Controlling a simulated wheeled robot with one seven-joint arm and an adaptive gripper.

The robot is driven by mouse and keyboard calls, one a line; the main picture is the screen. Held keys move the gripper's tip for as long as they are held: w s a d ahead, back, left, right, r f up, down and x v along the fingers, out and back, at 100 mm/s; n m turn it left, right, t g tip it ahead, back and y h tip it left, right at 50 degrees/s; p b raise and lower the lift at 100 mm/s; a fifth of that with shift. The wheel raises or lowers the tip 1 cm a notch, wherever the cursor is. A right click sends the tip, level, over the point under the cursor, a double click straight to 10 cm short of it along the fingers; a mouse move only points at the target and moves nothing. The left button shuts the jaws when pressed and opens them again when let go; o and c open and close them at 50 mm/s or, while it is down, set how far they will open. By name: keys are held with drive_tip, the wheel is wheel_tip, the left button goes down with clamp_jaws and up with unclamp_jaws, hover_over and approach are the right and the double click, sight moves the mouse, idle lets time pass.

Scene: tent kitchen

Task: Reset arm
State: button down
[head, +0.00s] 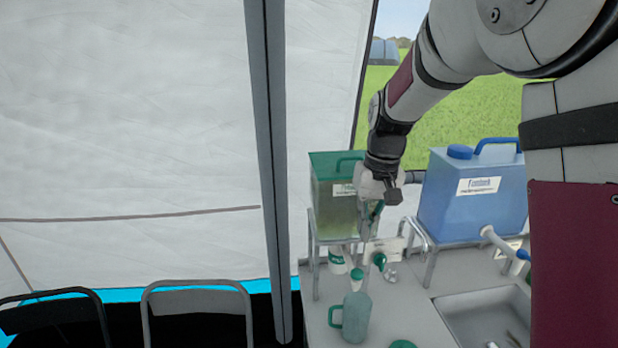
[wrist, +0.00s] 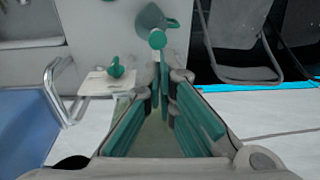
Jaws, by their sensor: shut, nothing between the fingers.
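My gripper (head: 371,220) hangs from my raised arm and points down in the head view. It is in front of the green dispenser tank (head: 333,190), above the counter. In the wrist view my gripper (wrist: 160,80) shows its green-padded fingers meeting at the tips, with nothing between them. The fingertips appear over a small green-topped cup (wrist: 157,39) in that view. I cannot tell how far above it they are.
A grey-green jug (head: 355,318) stands near the counter's front left. A blue water tank (head: 472,194) stands on a metal stand to the right, with a sink (head: 487,316) below. A tent pole (head: 270,170) and chairs (head: 198,302) are at left.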

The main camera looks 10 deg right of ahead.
drive_tip(key=s+r+t, duration=0.3)
drive_tip(key=s+r, duration=0.7)
drive_tip(key=s, duration=0.4)
drive_tip(key=s+t, duration=0.2)
drive_tip(key=s, duration=0.9)
drive_tip(key=shift+s+h, duration=0.35)
drive_tip(key=shift+h, duration=0.05)
idle(1.0)
